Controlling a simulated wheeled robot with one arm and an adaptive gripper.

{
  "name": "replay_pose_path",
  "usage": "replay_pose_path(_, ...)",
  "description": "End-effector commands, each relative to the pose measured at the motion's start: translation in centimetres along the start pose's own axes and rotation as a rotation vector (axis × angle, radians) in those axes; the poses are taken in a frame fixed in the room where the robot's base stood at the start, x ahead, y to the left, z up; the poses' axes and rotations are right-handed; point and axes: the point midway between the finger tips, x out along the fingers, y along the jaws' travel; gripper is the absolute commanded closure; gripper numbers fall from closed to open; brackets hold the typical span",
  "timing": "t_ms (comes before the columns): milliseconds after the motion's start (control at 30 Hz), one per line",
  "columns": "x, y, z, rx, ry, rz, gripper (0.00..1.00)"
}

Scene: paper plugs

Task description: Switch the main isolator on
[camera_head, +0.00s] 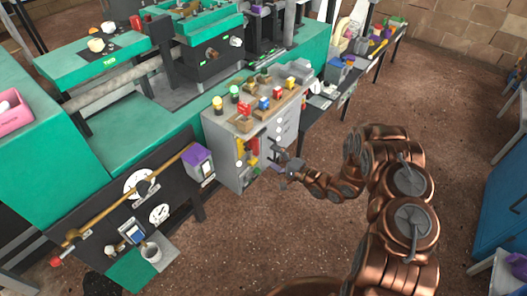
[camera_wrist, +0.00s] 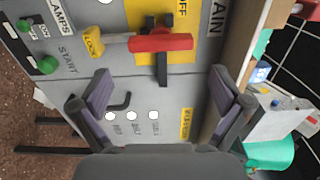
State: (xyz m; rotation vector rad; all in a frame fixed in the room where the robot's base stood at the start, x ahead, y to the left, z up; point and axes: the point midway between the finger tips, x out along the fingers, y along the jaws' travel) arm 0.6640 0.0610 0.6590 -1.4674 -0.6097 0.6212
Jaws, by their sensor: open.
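The main isolator has a red handle (camera_wrist: 160,43) on a yellow plate (camera_wrist: 183,54), with a black part crossing behind it. "OFF" and "MAIN" lettering shows beside it in the wrist view. The handle lies crosswise in that picture, its left end near a yellow tag (camera_wrist: 92,43). In the head view the red and yellow isolator (camera_head: 251,148) is on the front of the grey cabinet. My gripper (camera_wrist: 162,84) is open and empty, its fingers below the handle in the wrist view and apart from it. My gripper (camera_head: 284,165) is in front of the cabinet in the head view.
A small black hook (camera_wrist: 120,104) and white round lamps (camera_wrist: 132,115) are on the panel between the fingers. Open floor (camera_head: 270,220) lies in front of the cabinet.

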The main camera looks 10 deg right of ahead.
Motion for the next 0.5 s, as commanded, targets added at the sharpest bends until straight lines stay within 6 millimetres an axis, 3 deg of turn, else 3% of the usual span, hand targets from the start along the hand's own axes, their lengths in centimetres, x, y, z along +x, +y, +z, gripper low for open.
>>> replay_pose_path(200,-2.7,0.0,0.0,0.001,0.001,0.002,0.00)
replay_pose_path(500,-3.6,0.0,0.1,0.002,-0.001,0.001,0.00)
